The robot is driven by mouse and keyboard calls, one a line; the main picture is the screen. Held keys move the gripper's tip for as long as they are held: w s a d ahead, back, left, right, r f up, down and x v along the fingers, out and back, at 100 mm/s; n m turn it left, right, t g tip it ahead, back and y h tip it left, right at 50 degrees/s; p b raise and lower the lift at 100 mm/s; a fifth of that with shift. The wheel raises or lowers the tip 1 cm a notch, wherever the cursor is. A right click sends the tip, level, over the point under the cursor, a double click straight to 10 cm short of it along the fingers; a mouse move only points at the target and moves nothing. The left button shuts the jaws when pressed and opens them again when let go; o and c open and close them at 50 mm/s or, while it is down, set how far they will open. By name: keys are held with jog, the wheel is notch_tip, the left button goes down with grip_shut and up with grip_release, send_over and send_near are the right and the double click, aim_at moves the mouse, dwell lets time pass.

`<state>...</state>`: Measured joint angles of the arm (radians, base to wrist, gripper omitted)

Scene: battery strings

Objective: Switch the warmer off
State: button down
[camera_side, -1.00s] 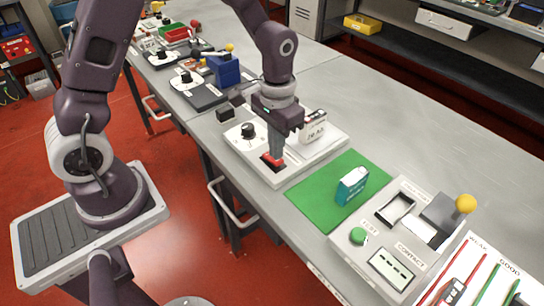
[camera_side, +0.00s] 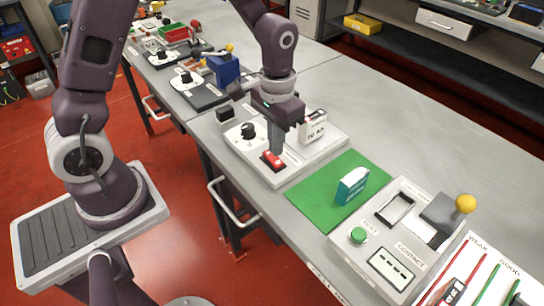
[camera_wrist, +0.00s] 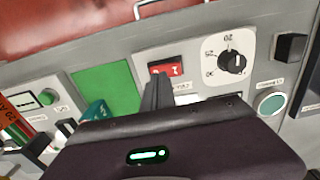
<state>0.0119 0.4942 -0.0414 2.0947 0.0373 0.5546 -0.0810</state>
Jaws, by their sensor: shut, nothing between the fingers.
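The warmer is a pale flat unit (camera_side: 262,172) near the table's front edge in the side view. It carries a red rocker switch (camera_side: 273,160), a black dial (camera_side: 248,131) and a white labelled block (camera_side: 312,126) at its back. The red switch also shows in the wrist view (camera_wrist: 165,68), with the dial (camera_wrist: 232,62) to its right. My gripper (camera_side: 276,151) is shut and empty, pointing down just above the switch. In the side view I cannot tell whether the fingertips touch it. In the wrist view the fingers cover part of the area below the switch.
A green mat (camera_side: 306,205) with a teal and white box (camera_side: 352,185) lies to the right. Beyond it is a tester (camera_side: 345,245) with a green button and a yellow-knobbed lever. A small black block (camera_side: 225,115) stands left of the warmer.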

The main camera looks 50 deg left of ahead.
aim_at(276, 160)
jog(key=shift+r, duration=2.4)
